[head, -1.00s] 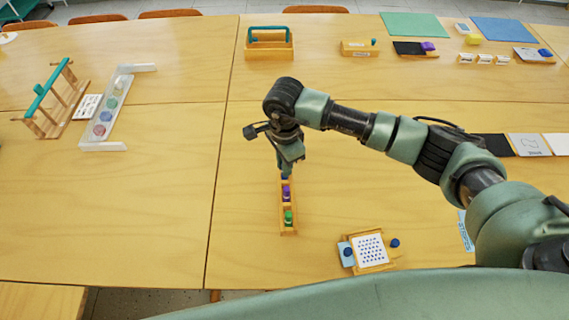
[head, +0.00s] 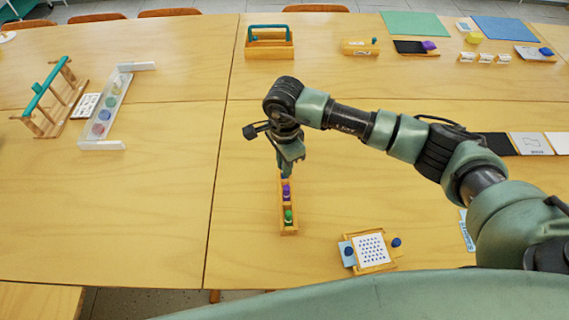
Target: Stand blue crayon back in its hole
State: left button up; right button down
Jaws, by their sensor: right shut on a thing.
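A narrow wooden holder (head: 289,232) lies lengthwise away from me on the table. A purple crayon (head: 287,193) and a green crayon (head: 288,217) stand in it. My right gripper (head: 286,174) points down over the far end of the holder. It is shut on the blue crayon, which is mostly hidden by the fingers. I cannot tell whether the crayon's lower end is in its hole or just above it. My left gripper is not in view.
A small wooden tray (head: 391,265) with a dotted card and blue knobs sits to the near right. A clear rack (head: 117,100) and a wooden stand (head: 36,128) are at left. A wooden caddy (head: 268,52) stands at the back. The table left of the holder is clear.

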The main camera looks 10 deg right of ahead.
dwell(0.3)
jog(key=c, duration=1.3)
grip_release()
jog(key=shift+o, duration=1.1)
jog(key=shift+r+p, duration=1.3)
jog(key=shift+r, duration=1.7)
